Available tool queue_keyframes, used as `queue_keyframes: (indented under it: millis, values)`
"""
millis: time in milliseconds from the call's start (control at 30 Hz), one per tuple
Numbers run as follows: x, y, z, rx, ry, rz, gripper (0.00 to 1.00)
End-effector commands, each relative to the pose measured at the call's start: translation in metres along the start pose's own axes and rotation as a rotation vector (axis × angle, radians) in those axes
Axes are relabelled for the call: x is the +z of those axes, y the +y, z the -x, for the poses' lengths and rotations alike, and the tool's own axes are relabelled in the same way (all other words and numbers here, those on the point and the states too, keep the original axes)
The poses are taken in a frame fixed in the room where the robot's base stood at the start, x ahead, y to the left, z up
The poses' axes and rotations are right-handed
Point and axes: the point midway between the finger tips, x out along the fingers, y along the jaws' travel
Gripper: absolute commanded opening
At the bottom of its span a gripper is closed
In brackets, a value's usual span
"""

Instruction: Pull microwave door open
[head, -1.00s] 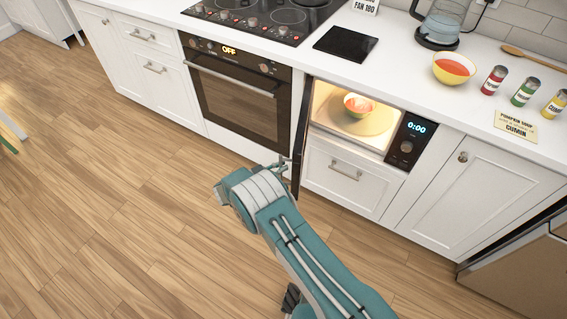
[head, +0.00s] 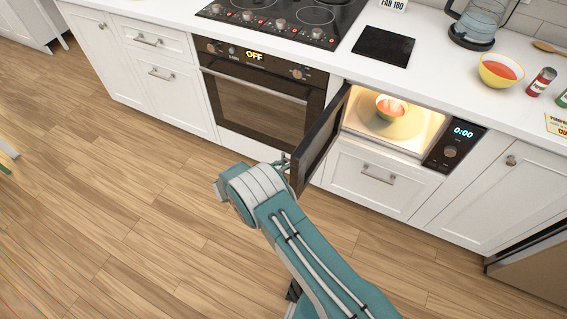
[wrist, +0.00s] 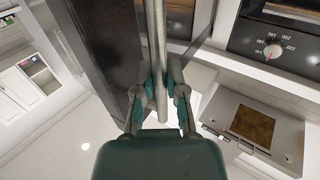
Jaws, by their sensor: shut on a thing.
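The microwave (head: 452,152) is built into the white cabinets, with its cavity lit. Its dark door (head: 322,140) stands open, hinged at the left side and swung out toward me, so its inner face shows. A bowl with orange-red contents (head: 391,108) sits inside. My gripper (head: 286,161) is at the door's free edge, its fingers mostly hidden by my own arm. In the wrist view, my gripper (wrist: 160,98) is shut on the microwave door's handle (wrist: 161,60), a grey bar running between the two fingers. The dark door panel (wrist: 105,55) lies beside it on the left.
The oven (head: 262,95) is left of the microwave, close to the open door. The white counter (head: 432,78) above holds a yellow bowl (head: 500,72), a kettle (head: 474,25) and spice jars. Wood floor (head: 110,230) is clear at the left.

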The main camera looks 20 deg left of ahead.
Motion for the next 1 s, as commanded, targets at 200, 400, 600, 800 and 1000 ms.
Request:
queue_keyframes:
  millis: [200,400,600,800,1000]
  values:
    - [0.0010,0.0008,0.0005,-0.006,-0.001,0.002,0.00]
    - [0.0011,0.0005,0.0007,-0.006,-0.001,0.002,0.00]
    - [0.0014,-0.0011,0.0017,-0.006,0.001,0.002,0.51]
    - [0.0013,-0.0015,0.0022,-0.006,0.002,0.002,0.51]
    - [0.0008,-0.0012,0.0040,-0.007,0.002,0.001,0.51]
